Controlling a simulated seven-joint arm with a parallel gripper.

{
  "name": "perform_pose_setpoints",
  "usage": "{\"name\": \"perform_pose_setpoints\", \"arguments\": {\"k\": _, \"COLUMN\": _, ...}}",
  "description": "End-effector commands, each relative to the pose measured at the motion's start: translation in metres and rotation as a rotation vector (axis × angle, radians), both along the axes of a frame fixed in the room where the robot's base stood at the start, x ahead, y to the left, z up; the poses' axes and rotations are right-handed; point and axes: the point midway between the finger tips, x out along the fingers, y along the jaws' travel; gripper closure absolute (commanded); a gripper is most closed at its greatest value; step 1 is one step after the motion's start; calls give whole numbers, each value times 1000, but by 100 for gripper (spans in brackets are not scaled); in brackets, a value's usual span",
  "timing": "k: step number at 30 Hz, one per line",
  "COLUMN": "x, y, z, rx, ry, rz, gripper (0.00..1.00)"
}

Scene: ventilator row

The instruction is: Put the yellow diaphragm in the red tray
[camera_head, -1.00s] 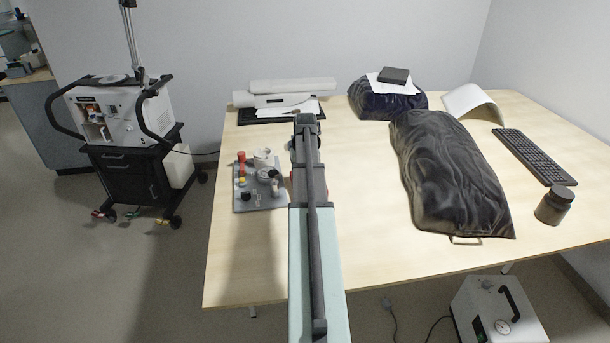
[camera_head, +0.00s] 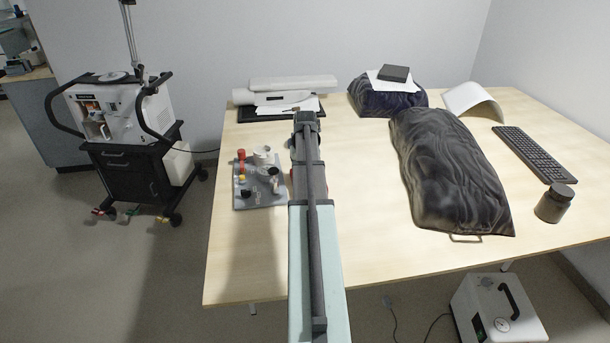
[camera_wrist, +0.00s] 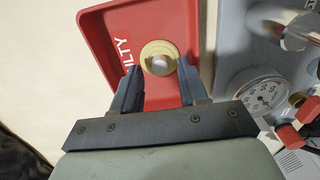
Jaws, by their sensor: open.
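The yellow diaphragm (camera_wrist: 147,51), a ring with a pale round centre, lies inside the tray. My gripper (camera_wrist: 159,72) is open. Its two fingers reach over the tray, one on each side of the diaphragm's near edge, with visible gaps to it. Whether the fingers touch the tray floor, I cannot tell. In the head view, my arm hides the gripper, the diaphragm and most of the tray.
A grey board (camera_head: 250,203) with a pressure gauge (camera_wrist: 262,92), red knobs and several small parts stands close to the tray's right in the wrist view. A dark draped bag (camera_head: 450,175) lies right of my arm. Bare wood table lies between them.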

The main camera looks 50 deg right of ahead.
Motion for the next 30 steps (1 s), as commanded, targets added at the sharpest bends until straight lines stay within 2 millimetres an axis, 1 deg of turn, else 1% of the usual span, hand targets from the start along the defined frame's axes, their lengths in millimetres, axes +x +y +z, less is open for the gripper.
{"name": "perform_pose_setpoints", "arguments": {"k": 5, "x": 1, "y": -1, "z": 23, "rx": -1, "ry": -1, "rz": 0, "gripper": 57}}
{"name": "perform_pose_setpoints", "arguments": {"k": 12, "x": 1, "y": -1, "z": 66, "rx": -1, "ry": -1, "rz": 0, "gripper": 57}}
{"name": "perform_pose_setpoints", "arguments": {"k": 18, "x": 1, "y": -1, "z": 97, "rx": -1, "ry": -1, "rz": 0, "gripper": 57}}
{"name": "perform_pose_setpoints", "arguments": {"k": 21, "x": 0, "y": -1, "z": 110, "rx": -1, "ry": -1, "rz": 0, "gripper": 57}}
{"name": "perform_pose_setpoints", "arguments": {"k": 24, "x": 0, "y": -1, "z": 118, "rx": -1, "ry": -1, "rz": 0, "gripper": 57}}
{"name": "perform_pose_setpoints", "arguments": {"k": 30, "x": 0, "y": 0, "z": 127, "rx": 0, "ry": 0, "rz": 0, "gripper": 57}}
